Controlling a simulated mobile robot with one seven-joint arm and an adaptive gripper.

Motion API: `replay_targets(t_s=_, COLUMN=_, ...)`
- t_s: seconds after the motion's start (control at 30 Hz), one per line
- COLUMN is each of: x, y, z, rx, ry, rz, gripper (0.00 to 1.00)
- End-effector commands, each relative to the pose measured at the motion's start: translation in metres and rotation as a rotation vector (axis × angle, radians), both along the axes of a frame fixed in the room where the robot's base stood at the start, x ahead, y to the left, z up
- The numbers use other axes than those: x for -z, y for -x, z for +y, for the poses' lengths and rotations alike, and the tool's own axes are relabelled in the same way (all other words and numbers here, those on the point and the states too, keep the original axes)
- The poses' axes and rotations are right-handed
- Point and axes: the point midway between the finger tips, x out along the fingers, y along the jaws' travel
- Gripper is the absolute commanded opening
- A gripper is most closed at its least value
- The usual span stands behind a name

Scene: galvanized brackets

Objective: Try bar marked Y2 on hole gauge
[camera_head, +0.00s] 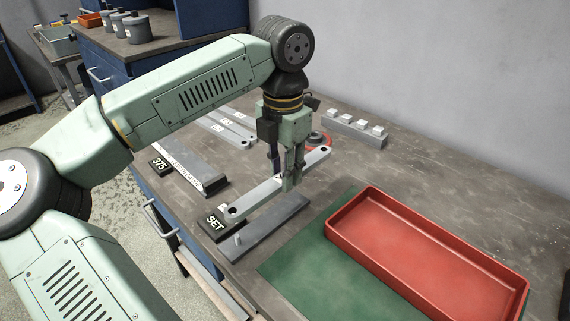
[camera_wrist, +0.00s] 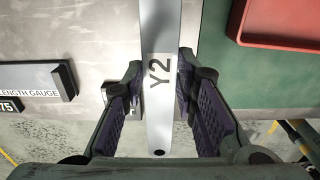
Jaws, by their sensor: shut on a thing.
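The bar marked Y2 (camera_wrist: 157,100) is pale metal with a dark hole at its near end in the wrist view. It also shows in the head view (camera_head: 255,198), held roughly level. My gripper (camera_head: 287,180) is shut on it around its middle, with dark fingers on both sides in the wrist view (camera_wrist: 166,110). The likely hole gauge (camera_head: 272,226) is a dark grey bar with a short upright peg near its front end. The Y2 bar appears beside and above it, apart from the peg; the exact height is unclear. A black SET plate (camera_head: 216,224) lies at its front end.
A red tray (camera_head: 360,240) sits on a green mat (camera_head: 290,275) at right. The length gauge (camera_head: 187,168) with a 375 plate (camera_head: 158,163) lies at left. More marked bars (camera_head: 232,130) lie behind.

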Motion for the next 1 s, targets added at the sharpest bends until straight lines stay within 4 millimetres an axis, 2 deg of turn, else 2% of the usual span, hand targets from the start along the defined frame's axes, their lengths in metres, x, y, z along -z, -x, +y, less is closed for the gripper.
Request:
replay_targets(t_s=0.7, x=0.043, y=-0.001, z=-0.001, rx=0.002, ry=0.001, rz=-0.001, gripper=0.00)
replay_targets(t_s=1.0, x=0.047, y=-0.001, z=0.000, rx=0.001, ry=0.000, rz=-0.001, gripper=0.00)
